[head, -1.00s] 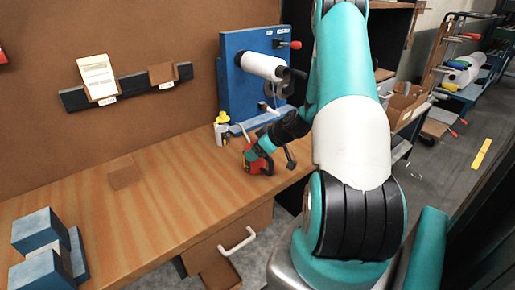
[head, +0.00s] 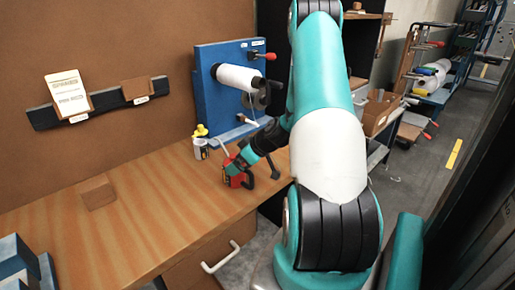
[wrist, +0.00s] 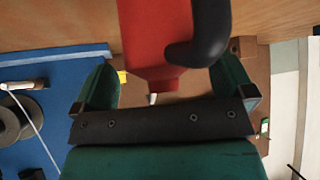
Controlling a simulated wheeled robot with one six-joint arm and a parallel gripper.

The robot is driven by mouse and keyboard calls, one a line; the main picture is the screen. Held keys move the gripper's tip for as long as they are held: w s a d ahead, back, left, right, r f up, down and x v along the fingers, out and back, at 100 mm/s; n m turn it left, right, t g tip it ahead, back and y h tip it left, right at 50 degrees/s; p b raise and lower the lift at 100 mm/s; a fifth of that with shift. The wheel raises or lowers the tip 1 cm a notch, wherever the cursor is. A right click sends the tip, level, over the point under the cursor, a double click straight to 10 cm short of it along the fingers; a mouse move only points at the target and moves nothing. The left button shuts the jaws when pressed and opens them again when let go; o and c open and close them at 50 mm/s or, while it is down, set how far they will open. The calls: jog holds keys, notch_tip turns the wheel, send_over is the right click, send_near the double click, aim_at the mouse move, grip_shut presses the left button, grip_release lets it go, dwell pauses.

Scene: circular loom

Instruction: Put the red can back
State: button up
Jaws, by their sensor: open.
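The red can (head: 238,181), with a black handle, stands on the wooden bench (head: 150,215) near its right end. My gripper (head: 240,165) is at the can, and the arm hides part of it. In the wrist view the red can (wrist: 150,35) lies between the two teal fingers of my gripper (wrist: 168,82), its narrow pale tip toward the palm. The black handle (wrist: 205,35) is near the right finger. The fingers are open, with a gap visible on both sides of the can's neck.
A blue stand with a white roll (head: 240,77) rises behind the can. A white container with a yellow top (head: 201,147) is left of the can. A wooden block (head: 96,192) and a blue fixture (head: 20,265) are farther left. The mid-bench is clear.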

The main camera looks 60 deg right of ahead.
jog(key=b+v, duration=0.2)
jog(key=v, duration=1.3)
jog(key=shift+s+r+b, duration=0.25)
jog(key=shift+r+b, duration=0.1)
